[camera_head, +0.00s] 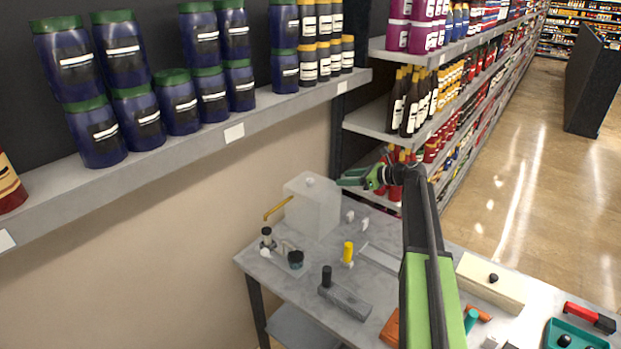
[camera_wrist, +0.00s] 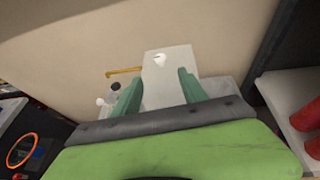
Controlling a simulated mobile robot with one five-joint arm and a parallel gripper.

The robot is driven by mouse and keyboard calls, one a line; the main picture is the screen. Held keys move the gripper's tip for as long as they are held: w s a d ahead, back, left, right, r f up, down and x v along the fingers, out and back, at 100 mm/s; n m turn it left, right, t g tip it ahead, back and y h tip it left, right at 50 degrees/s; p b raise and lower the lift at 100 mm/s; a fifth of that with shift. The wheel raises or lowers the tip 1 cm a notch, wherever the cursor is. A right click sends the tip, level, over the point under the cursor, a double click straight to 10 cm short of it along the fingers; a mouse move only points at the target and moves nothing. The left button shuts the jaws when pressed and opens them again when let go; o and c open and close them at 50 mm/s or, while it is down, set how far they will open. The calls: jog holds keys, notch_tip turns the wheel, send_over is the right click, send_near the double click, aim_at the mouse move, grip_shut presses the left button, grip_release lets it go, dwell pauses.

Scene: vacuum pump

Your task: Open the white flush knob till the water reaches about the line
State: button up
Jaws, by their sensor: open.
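A pale translucent tank (camera_head: 313,207) stands at the back of the grey table. A small whitish knob (camera_head: 310,182) is on its top; it also shows in the wrist view (camera_wrist: 159,58). Other small white knobs (camera_head: 350,215) are on the table just right of the tank. I cannot tell which of these is the flush knob. My gripper (camera_head: 345,181) has green fingers and is beside the tank's upper right in the head view. In the wrist view its fingers (camera_wrist: 160,76) are apart and empty, with the tank between and beyond them. No water level or line can be made out.
A brass spout (camera_head: 278,208) sticks out left of the tank. A dark-topped fitting (camera_head: 267,237), a yellow knob (camera_head: 348,252) and a black-handled block (camera_head: 345,298) stand on the table. Stocked shelves (camera_head: 230,120) overhang behind. A teal tray (camera_head: 570,335) is at the front right.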

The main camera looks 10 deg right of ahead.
aim_at(312, 180)
jog(key=b+x, duration=0.6)
jog(key=x, duration=1)
jog(key=shift+w+a+f, duration=0.1)
jog(key=shift+w+a, duration=0.05)
jog(key=shift+w, duration=0.15)
grip_shut()
